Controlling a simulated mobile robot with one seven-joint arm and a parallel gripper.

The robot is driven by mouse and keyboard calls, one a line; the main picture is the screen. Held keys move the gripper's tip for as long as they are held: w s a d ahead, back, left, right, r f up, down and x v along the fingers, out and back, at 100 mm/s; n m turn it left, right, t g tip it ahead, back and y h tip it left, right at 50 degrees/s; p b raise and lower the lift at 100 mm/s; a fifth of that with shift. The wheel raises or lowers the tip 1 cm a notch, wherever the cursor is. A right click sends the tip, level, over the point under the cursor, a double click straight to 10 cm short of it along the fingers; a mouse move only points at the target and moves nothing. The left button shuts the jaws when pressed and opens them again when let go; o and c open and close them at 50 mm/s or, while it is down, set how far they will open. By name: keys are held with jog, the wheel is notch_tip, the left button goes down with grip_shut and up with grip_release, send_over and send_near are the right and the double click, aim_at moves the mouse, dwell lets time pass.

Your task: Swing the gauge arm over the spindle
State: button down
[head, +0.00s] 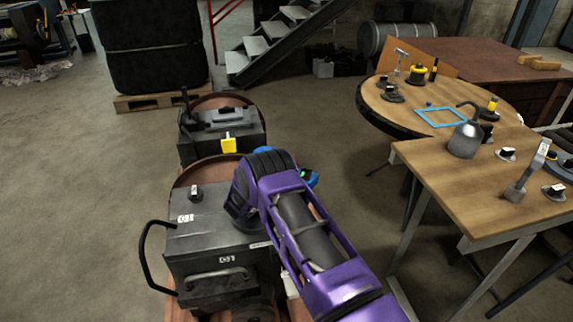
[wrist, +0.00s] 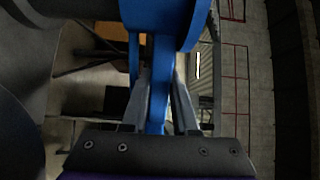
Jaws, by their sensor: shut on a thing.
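A blue part, apparently the gauge arm (wrist: 160,60), fills the top middle of the wrist view, with a narrow bar running down between my fingers. My gripper (wrist: 160,112) is shut on that bar. In the head view, blue pieces (head: 312,179) show beside the end of my purple arm, with a small green-lit dark face among them. My own arm hides the gripper there. I cannot make out the spindle in either view.
A dark grey machine box (head: 208,238) with a black handle stands under my arm. Another box (head: 232,140) with a yellow tag (head: 229,145) stands behind it. A wooden table (head: 480,185) and a round table (head: 400,108) holding tools stand right.

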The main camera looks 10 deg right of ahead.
jog(key=shift+s+a+m+g+h, duration=0.25)
jog(key=shift+a+m+g+h, duration=0.1)
jog(key=shift+m+g+h, duration=0.3)
jog(key=shift+s+a+m+g+h, duration=0.3)
jog(key=shift+m+g, duration=0.2)
jog(key=shift+g, duration=0.3)
jog(key=shift+s+a+m+g+h, duration=0.2)
jog(key=shift+a+m+g+h, duration=0.15)
jog(key=shift+m+g+h, duration=0.3)
jog(key=shift+g, duration=0.3)
jog(key=c, duration=0.7)
grip_release()
jog(key=shift+a, duration=0.15)
jog(key=v, duration=1.7)
jog(key=shift+s+a, duration=0.1)
jog(key=shift+s, duration=0.05)
